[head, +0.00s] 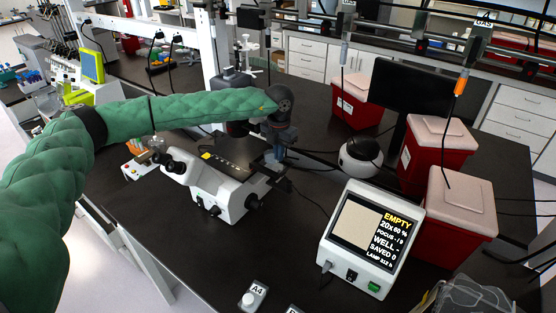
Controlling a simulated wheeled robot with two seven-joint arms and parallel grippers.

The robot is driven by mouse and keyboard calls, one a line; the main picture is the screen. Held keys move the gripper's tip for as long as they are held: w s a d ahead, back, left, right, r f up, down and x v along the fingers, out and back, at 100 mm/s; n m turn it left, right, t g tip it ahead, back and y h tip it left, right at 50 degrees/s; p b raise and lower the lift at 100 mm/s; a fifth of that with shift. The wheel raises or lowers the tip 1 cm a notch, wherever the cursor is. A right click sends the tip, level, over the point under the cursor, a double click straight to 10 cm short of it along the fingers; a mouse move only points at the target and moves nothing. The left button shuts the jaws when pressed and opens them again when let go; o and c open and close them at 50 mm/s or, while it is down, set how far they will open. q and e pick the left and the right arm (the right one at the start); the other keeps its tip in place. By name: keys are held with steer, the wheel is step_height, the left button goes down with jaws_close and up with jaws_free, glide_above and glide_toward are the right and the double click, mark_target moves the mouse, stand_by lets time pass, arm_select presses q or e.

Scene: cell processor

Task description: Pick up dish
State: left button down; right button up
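I cannot clearly make out a dish. A clear plastic object (470,296) is cut off at the bottom right edge, and I cannot tell what it is. My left arm, in a green sleeve, reaches in from the left. My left gripper (274,162) points down at the right rear side of the white microscope (200,185). Its fingers are small and dark, so I cannot tell whether they are open or hold anything. My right gripper is not in view.
A white display unit (368,238) reading "EMPTY" stands right of the microscope. Red bins with pale lids (462,205) line the right. A round white device (361,157) stands behind the display. A button box marked A4 (253,296) is in front. The black bench is clear between them.

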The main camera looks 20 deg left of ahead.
arm_select(q)
steer(key=shift+r, duration=0.85)
steer(key=s+r, duration=0.3)
steer(key=s, duration=0.3)
steer(key=s+a+r+b, duration=0.1)
steer(key=s+r, duration=0.3)
steer(key=s, duration=0.1)
steer(key=shift+s+a+b, duration=0.15)
steer(key=shift+s+b, duration=0.15)
steer(key=shift+s, duration=0.05)
stand_by(0.5)
